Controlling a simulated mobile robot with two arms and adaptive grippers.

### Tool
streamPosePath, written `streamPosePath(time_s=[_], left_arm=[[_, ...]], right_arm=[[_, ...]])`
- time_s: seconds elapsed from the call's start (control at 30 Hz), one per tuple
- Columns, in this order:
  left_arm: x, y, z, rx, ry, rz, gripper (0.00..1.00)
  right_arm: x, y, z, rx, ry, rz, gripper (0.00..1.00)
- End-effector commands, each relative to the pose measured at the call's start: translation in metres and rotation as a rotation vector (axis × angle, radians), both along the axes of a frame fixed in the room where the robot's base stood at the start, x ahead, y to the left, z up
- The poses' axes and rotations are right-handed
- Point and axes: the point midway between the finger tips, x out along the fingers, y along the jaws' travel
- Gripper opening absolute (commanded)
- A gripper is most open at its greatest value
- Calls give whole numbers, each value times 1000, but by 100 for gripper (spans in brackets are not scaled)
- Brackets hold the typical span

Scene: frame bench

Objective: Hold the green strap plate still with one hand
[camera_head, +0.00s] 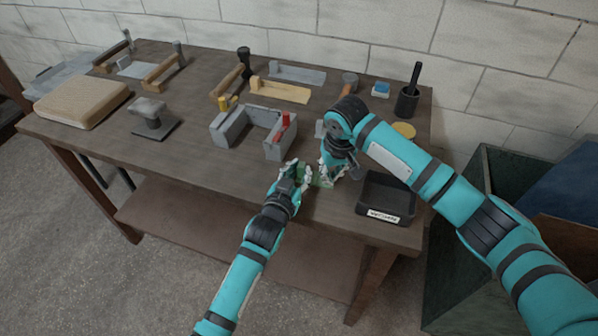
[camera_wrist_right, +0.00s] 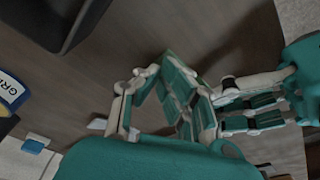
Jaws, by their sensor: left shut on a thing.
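The green strap plate (camera_head: 320,181) is a small green strip near the front edge of the bench, mostly hidden between my two grippers in the head view. My left gripper (camera_head: 303,175) reaches in from the front and is shut on the plate's left part. My right gripper (camera_head: 328,177) is just to its right, close against the plate. In the right wrist view, my right gripper (camera_wrist_right: 160,75) has its fingertips close together. The left gripper's fingers (camera_wrist_right: 245,105) come in from the right. I cannot tell whether the right fingers grip the plate.
A black labelled tray (camera_head: 386,197) is just right of the grippers. A grey block fixture (camera_head: 232,126) with yellow and red clamps stands behind them. The front left bench top is clear.

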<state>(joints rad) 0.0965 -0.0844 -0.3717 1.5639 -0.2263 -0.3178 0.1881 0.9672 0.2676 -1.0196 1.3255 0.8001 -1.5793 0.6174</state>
Motion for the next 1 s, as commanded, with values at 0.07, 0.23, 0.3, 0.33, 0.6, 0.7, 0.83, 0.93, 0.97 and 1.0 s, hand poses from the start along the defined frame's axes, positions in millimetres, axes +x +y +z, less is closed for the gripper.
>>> streamPosePath(time_s=[0.07,0.23,0.3,0.33,0.6,0.7,0.83,0.93,0.97,1.0], left_arm=[[0,1,-1,3,2,1,0],[0,1,-1,4,3,0,0],[0,1,-1,4,3,0,0],[0,1,-1,4,3,0,0],[0,1,-1,5,2,1,0],[0,1,-1,5,2,1,0],[0,1,-1,5,2,1,0],[0,1,-1,5,2,1,0],[0,1,-1,5,2,1,0],[0,1,-1,5,2,1,0]], right_arm=[[2,0,9,3,-6,0,0],[2,0,24,3,-9,0,0],[2,0,30,3,-9,-1,0],[2,0,32,3,-9,-1,0],[3,1,55,4,-11,-1,0],[3,0,62,3,-11,-1,0],[3,0,69,3,-11,-1,0],[2,0,71,3,-10,0,0],[2,0,71,3,-10,0,0],[2,0,71,3,-10,0,0]])
